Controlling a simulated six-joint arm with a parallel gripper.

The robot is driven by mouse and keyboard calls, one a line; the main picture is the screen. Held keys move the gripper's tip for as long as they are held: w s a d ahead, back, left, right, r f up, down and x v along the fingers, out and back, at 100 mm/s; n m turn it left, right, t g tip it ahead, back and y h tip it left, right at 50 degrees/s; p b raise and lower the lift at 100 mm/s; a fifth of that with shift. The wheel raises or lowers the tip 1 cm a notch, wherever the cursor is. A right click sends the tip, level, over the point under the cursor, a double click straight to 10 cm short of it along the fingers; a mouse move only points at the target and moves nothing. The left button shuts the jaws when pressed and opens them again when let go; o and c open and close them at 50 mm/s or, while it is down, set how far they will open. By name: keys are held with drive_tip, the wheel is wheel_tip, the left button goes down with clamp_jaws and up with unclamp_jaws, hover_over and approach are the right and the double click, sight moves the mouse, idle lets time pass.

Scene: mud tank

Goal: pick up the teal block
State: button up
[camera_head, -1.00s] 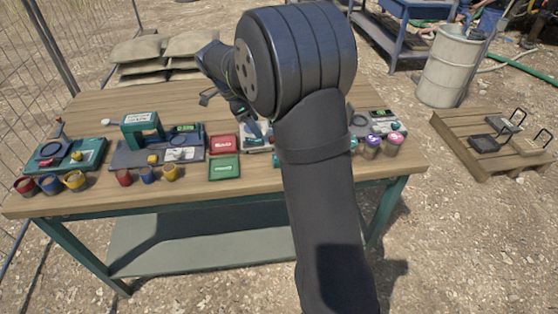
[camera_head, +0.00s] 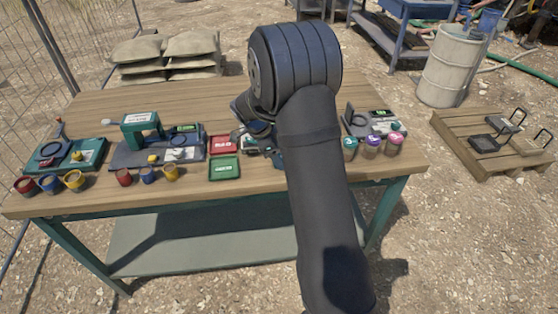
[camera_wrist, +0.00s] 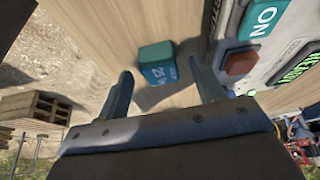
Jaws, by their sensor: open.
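The teal block (camera_wrist: 158,63), with white lettering on its side, sits on the wooden table top in the wrist view. My gripper (camera_wrist: 161,72) is open. In that view the block appears between and beyond its two fingertips, with no visible contact. In the head view my gripper is low over the right-centre of the table, mostly hidden behind my own arm. I cannot clearly pick out the block there.
A grey device with a teal button (camera_wrist: 262,20) and a red-brown button (camera_wrist: 241,62) stands right beside the block in the wrist view. Red (camera_head: 223,144) and green (camera_head: 224,168) trays lie left of my arm. Several lidded jars (camera_head: 371,147) stand to its right.

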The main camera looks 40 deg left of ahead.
drive_tip(key=shift+w+d+f, duration=0.1)
drive_tip(key=shift+w+f, duration=0.05)
drive_tip(key=shift+f, duration=0.25)
drive_tip(key=shift+c, duration=0.2)
drive_tip(key=c, duration=1)
drive_tip(key=shift+r, duration=0.15)
drive_tip(key=shift+c, duration=0.2)
